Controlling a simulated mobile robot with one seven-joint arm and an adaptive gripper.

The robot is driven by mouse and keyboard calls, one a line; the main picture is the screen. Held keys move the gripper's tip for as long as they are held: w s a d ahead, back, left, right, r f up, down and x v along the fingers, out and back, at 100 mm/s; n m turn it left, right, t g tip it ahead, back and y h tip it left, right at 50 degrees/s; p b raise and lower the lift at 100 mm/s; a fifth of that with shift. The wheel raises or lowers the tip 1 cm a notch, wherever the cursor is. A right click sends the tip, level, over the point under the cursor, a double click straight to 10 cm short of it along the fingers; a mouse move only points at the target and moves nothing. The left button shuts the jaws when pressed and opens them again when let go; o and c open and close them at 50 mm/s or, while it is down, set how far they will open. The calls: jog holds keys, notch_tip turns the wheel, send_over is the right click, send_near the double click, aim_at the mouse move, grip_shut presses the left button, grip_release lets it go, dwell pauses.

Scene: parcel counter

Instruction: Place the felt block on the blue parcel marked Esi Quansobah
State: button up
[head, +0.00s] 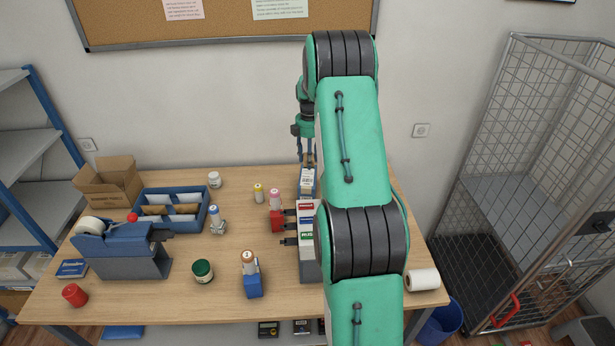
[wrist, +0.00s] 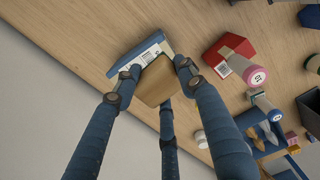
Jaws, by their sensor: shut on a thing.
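My gripper (wrist: 154,78) is shut on a tan block (wrist: 155,83), which I take to be the felt block. In the head view my gripper (head: 308,152) is at the back of the counter, partly behind my arm. A blue parcel (wrist: 124,67) with a white barcode label lies just beyond the block in the wrist view. It also shows in the head view (head: 306,187), right below my gripper. I cannot tell whether block and parcel touch. The name on the label is too small to read. Another blue parcel (head: 254,288) stands at the front with a bottle on it.
A red parcel (head: 276,222) and a pink-capped bottle (head: 275,198) are left of the blue parcel. A grey rack (head: 308,268) with coloured labels stands in front, partly hidden by my arm. A tape dispenser (head: 125,255) and blue tray (head: 148,218) are at left.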

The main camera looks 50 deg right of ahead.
jog(key=shift+f, duration=0.5)
send_over(309, 185)
jog(key=shift+f, duration=3.1)
jog(key=shift+a+f, duration=0.1)
jog(key=shift+f, duration=1.8)
jog(key=o, duration=1.1)
jog(key=shift+f, duration=0.1)
jog(key=shift+o, duration=0.4)
